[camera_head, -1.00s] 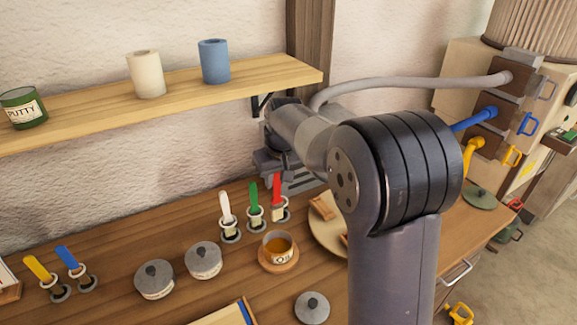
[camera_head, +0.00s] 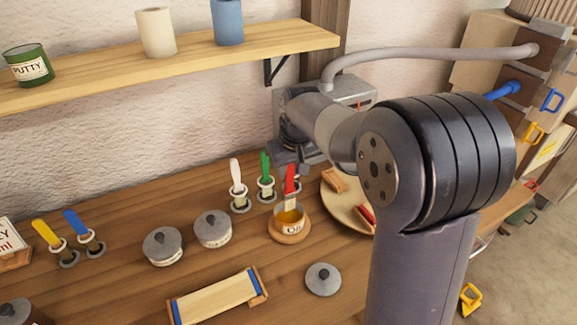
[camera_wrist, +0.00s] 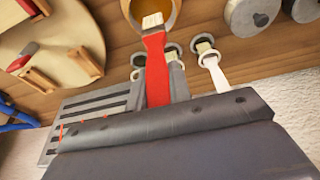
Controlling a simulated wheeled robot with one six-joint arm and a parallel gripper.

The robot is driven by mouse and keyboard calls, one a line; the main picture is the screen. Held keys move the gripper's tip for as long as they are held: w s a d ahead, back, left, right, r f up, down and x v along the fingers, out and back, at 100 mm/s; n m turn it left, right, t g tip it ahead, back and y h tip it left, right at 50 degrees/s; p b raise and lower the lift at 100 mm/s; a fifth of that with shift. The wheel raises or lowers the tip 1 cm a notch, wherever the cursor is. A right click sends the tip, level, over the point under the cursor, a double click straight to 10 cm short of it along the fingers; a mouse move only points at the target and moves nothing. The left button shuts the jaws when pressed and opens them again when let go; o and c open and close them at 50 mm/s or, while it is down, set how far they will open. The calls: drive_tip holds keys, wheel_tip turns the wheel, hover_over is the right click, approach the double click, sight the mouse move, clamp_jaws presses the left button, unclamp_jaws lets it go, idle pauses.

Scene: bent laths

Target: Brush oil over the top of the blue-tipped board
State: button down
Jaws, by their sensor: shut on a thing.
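My gripper (camera_head: 290,158) is shut on the red-handled brush (camera_head: 291,178). The brush hangs bristles down at the oil pot (camera_head: 289,225), a small cup of amber oil on a round wooden base. In the wrist view the red handle (camera_wrist: 156,72) runs from the jaws, and the pale bristles lie over the pot's opening (camera_wrist: 168,20). I cannot tell whether they touch the oil. The blue-tipped board (camera_head: 215,302), pale wood with a blue band at each end, lies on the bench at the front, left of the pot, in a wooden holder.
White (camera_head: 236,175) and green (camera_head: 265,165) brushes stand in holders left of my gripper; yellow (camera_head: 46,234) and blue (camera_head: 76,224) ones farther left. Lidded pots (camera_head: 163,247) stand between. A round board (camera_head: 338,206) with wooden blocks is at right. A shelf (camera_head: 180,68) hangs above.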

sight(289, 184)
drive_tip(key=shift+f+b, duration=1.65)
drive_tip(key=shift+f, duration=1.2)
drive_tip(key=shift+r, duration=0.1)
drive_tip(key=shift+r+p, duration=3.45)
drive_tip(key=shift+r, duration=0.8)
wheel_tip(289, 184, up, 4)
drive_tip(key=p, duration=0.3)
drive_tip(key=shift+r, duration=0.1)
